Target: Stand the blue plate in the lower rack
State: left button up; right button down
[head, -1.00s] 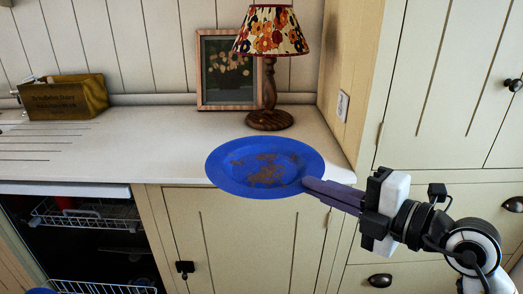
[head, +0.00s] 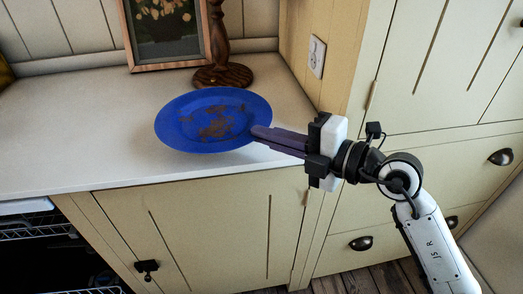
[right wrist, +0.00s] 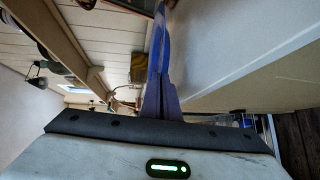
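The blue plate (head: 205,132) has brown smears on its face. My right gripper (head: 262,134) is shut on the plate's right rim and holds it tilted toward the camera, in front of the counter. In the right wrist view the plate (right wrist: 160,40) shows nearly edge-on between the dark fingers (right wrist: 160,95). Racks show at the far left of the head view inside an open dishwasher: the upper rack (head: 38,231) and part of the lower rack (head: 105,291). Most of the lower rack is cut off by the frame. My left gripper is not in view.
A lamp base (head: 222,75) and a framed picture (head: 165,30) stand at the back of the white counter (head: 60,130). Closed cupboards (head: 215,225) lie below it. A tall cabinet (head: 430,70) stands on the right. The counter's left part is clear.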

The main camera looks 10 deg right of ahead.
aim_at(267, 162)
jog(key=shift+w+f+b, duration=0.1)
jog(key=shift+f+b, duration=0.45)
jog(key=shift+f, duration=1.35)
jog(key=c, duration=2.5)
grip_release()
jog(key=shift+f, duration=0.3)
jog(key=shift+o, duration=0.9)
jog(key=shift+r, duration=0.1)
